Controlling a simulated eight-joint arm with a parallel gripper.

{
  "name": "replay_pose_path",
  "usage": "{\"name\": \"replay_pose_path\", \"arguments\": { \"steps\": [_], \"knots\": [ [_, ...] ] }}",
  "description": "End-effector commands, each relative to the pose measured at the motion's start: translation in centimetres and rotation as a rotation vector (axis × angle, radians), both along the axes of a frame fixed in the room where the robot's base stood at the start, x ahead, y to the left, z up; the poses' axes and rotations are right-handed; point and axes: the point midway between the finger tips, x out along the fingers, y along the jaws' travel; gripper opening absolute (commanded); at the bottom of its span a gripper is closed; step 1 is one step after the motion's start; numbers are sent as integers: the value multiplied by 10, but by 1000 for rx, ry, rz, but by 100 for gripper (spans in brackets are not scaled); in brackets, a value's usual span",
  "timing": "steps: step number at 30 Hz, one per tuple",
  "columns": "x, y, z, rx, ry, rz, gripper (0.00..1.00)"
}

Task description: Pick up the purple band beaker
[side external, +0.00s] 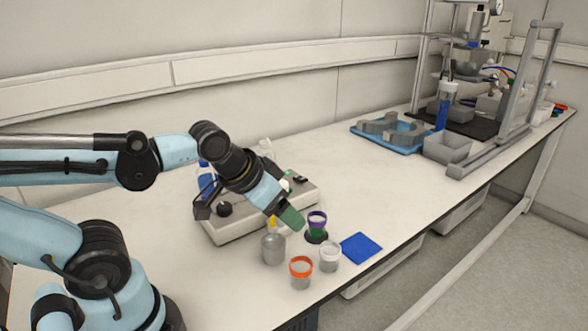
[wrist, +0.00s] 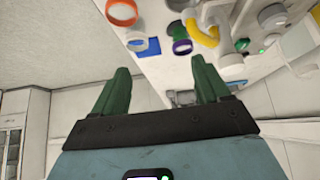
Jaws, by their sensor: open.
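The purple band beaker (side external: 317,222) has a purple rim and green lower part. It stands upright on a dark round spot on the bench, and its purple rim also shows in the wrist view (wrist: 183,47). My gripper (side external: 292,218) has green fingers and is just left of the beaker in the side view, angled down towards the bench. In the wrist view the two fingers (wrist: 160,66) are apart with nothing between them, and the beaker lies beyond the tips, nearer the right finger.
A white band beaker (side external: 330,257) and an orange band beaker (side external: 301,273) stand in front. A grey metal vessel (side external: 273,249) is close on the left. A blue square (side external: 361,248) lies to the right. A pale device (side external: 230,226) is behind my gripper. The bench centre is clear.

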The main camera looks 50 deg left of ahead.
Motion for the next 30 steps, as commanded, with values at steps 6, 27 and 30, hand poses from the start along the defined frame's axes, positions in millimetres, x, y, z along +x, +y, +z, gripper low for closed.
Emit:
{"name": "replay_pose_path", "arguments": {
  "steps": [6, 27, 30],
  "knots": [
    [14, -3, -7, 46, 90, 101, 75],
    [72, -28, -36, 325, -69, 746, 75],
    [77, -39, -41, 345, -185, 858, 75]
  ]
}}
